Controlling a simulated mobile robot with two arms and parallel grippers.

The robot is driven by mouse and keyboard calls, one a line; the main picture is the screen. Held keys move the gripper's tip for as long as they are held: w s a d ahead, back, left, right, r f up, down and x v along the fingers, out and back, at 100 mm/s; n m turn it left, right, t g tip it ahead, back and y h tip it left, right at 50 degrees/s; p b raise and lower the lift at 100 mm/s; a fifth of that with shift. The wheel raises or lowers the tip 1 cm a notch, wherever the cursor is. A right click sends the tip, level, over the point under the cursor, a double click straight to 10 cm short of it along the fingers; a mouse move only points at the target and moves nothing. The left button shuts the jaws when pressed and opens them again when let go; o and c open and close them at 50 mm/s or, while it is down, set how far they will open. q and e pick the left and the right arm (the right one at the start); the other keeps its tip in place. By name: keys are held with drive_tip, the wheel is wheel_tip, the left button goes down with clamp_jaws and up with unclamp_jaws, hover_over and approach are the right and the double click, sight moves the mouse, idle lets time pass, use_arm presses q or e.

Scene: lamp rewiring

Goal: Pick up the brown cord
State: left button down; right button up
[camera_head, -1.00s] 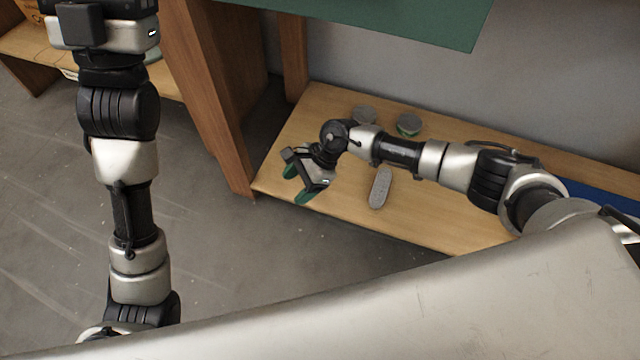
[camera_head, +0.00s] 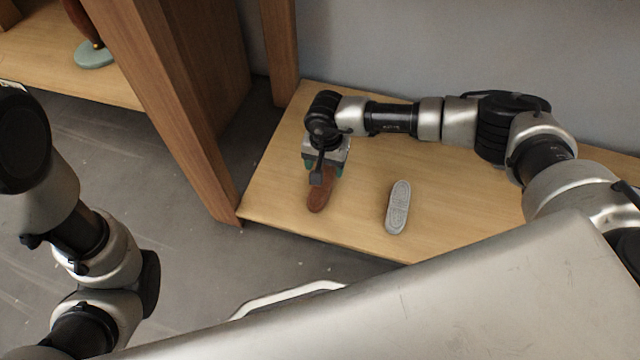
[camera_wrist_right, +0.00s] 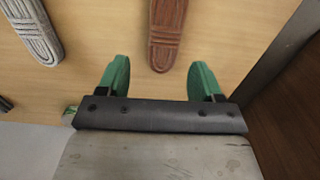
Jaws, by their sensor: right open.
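The brown cord (camera_head: 319,196) is a flat, bundled strip lying on the wooden shelf board, partly hidden under my right gripper in the head view. My right gripper (camera_head: 324,168) is above its far end. In the right wrist view the brown cord (camera_wrist_right: 166,32) reaches down from the top edge, its rounded end between the lines of the two green fingers. My right gripper (camera_wrist_right: 160,72) is open and empty there, with the fingers apart on either side. My left gripper is out of the head view; only part of the left arm shows.
A similar grey cord (camera_head: 398,207) lies to the right of the brown one. Wooden upright panels (camera_head: 180,110) stand to the left of the board, and a grey wall is behind it. The board between the cords is clear.

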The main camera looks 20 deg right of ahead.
sight(325, 184)
wheel_tip(325, 184, down, 3)
drive_tip(key=shift+f+b, duration=0.2)
drive_tip(key=shift+b, duration=0.5)
drive_tip(key=f+b, duration=0.4)
drive_tip(key=f, duration=0.1)
drive_tip(key=shift+w+a+b, duration=0.2)
drive_tip(key=shift+a+b, duration=0.15)
drive_tip(key=shift+b, duration=0.05)
drive_tip(key=shift+r, duration=0.1)
drive_tip(key=c, duration=1)
drive_tip(key=shift+c, duration=0.2)
drive_tip(key=shift+r, duration=0.1)
